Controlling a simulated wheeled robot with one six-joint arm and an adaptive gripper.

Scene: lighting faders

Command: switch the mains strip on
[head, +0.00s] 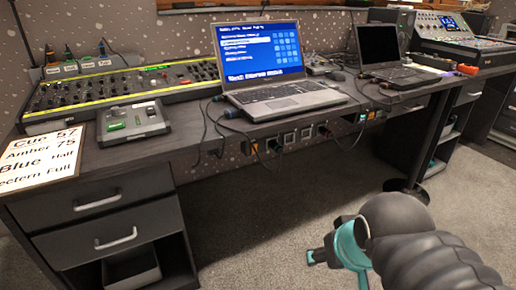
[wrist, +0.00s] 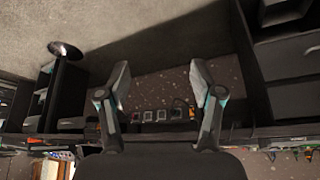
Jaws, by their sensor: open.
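The mains strip (head: 290,137) runs along under the desk's front edge in the head view, with several dark sockets and plugged-in leads. An orange-lit switch (head: 254,148) sits at its left end. In the wrist view, which looks upside down, the strip (wrist: 161,115) lies beyond and between my fingers, with an orange spot (wrist: 190,112) towards its right end. Whether the switch is on or off is too small to tell. My gripper (head: 320,256) is open and empty, in front of the desk and apart from the strip. Its two fingers (wrist: 160,78) stand wide apart.
The desk (head: 190,149) carries a lit laptop (head: 275,95), a lighting console (head: 160,85), a small fader box (head: 133,120) and a dark laptop (head: 390,68). Cables hang over the front edge. Drawers (head: 110,240) stand at left. The carpet (head: 250,225) before the desk is clear.

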